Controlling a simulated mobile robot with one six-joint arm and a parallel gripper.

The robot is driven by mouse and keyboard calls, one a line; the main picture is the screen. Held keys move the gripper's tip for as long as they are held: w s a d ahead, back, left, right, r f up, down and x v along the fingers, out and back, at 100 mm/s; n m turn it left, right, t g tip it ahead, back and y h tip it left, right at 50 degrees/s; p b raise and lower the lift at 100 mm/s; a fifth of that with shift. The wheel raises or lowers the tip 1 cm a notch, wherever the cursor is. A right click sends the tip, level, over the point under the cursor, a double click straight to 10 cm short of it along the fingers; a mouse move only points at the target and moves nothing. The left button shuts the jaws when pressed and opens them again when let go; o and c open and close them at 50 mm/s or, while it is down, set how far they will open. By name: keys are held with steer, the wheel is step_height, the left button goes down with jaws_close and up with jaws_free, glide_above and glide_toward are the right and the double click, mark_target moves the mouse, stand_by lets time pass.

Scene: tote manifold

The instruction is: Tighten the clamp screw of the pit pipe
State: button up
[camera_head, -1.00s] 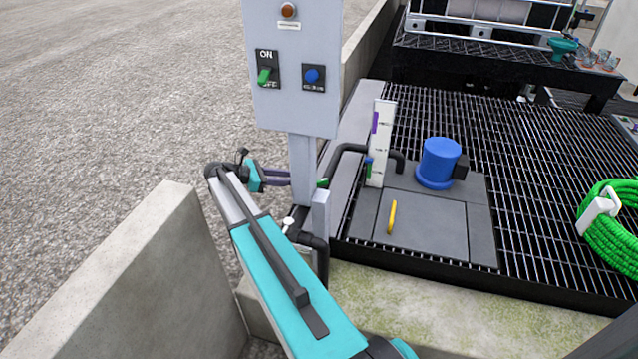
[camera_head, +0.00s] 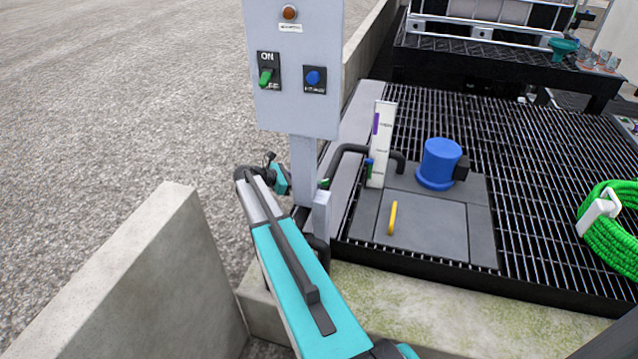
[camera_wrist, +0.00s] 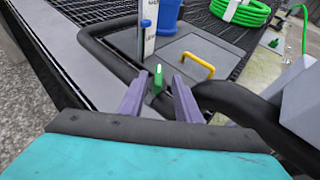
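The clamp screw shows as a small green upright handle (camera_wrist: 157,82) in the wrist view and as a green bit (camera_head: 325,183) just right of the panel post in the head view. The black pit pipe (camera_wrist: 105,50) runs up to it. My gripper (camera_wrist: 159,76) points at the screw with two purple fingers apart. The green handle appears between or just beyond the fingertips, with small gaps at both sides. I cannot tell its exact depth. In the head view the post hides my fingers.
A grey control panel (camera_head: 296,70) stands on a post (camera_head: 304,165) close to my wrist. A white gauge board (camera_head: 381,145), a blue pump (camera_head: 438,163) and a yellow handle (camera_head: 392,217) are at the pit cover. A concrete wall (camera_head: 150,280) is at the left.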

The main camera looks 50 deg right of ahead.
mark_target(321, 181)
steer(key=shift+x, duration=2.3)
steer(key=shift+f, duration=0.1)
jaws_close()
steer(key=shift+a, duration=0.5)
steer(key=shift+d, duration=0.4)
